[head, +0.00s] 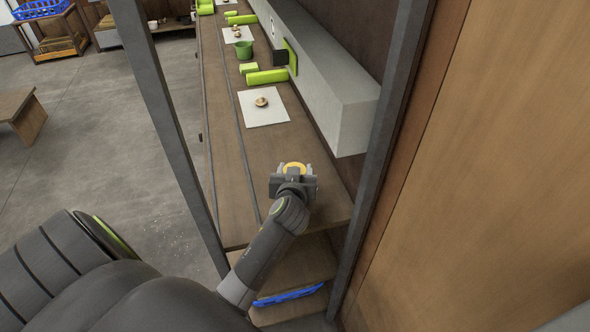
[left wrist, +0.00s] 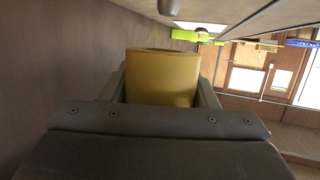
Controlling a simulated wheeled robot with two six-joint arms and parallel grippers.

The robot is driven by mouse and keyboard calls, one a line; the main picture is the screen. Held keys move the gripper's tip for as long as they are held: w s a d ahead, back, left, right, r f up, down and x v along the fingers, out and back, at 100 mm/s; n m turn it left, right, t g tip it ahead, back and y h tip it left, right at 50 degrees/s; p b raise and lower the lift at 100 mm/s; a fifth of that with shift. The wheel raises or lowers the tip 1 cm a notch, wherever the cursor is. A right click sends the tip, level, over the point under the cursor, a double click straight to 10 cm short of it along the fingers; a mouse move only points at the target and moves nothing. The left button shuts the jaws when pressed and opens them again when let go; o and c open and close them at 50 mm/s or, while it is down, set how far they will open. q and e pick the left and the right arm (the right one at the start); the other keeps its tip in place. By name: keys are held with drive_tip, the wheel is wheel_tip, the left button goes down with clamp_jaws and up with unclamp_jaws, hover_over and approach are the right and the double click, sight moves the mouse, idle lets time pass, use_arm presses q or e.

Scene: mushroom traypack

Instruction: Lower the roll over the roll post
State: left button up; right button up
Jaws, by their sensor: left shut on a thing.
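My left gripper (head: 293,176) is shut on a yellow roll (head: 294,167) above the near end of the long brown bench. In the left wrist view the roll (left wrist: 162,78) sits between the two fingers, with its top rim showing. I cannot make out the roll post in either view; the gripper and roll may hide it. I cannot tell whether the roll touches the bench. My right gripper is not in view.
The bench (head: 235,170) runs away from me, with a white sheet (head: 262,122) bearing a small brown item, green blocks (head: 267,76) and a green cup (head: 243,50). A grey beam (head: 330,80) overhangs its right side. Dark posts (head: 172,130) stand either side. A blue item (head: 290,295) lies lower down.

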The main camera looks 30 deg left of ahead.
use_arm(q)
drive_tip(key=shift+f+b, duration=0.65)
drive_tip(key=shift+f, duration=0.3)
drive_tip(key=shift+f+b, duration=1.1)
drive_tip(key=shift+f, duration=0.15)
drive_tip(key=shift+f+b, duration=0.8)
drive_tip(key=shift+f, duration=0.15)
drive_tip(key=o, duration=1.1)
drive_tip(key=shift+r, duration=0.1)
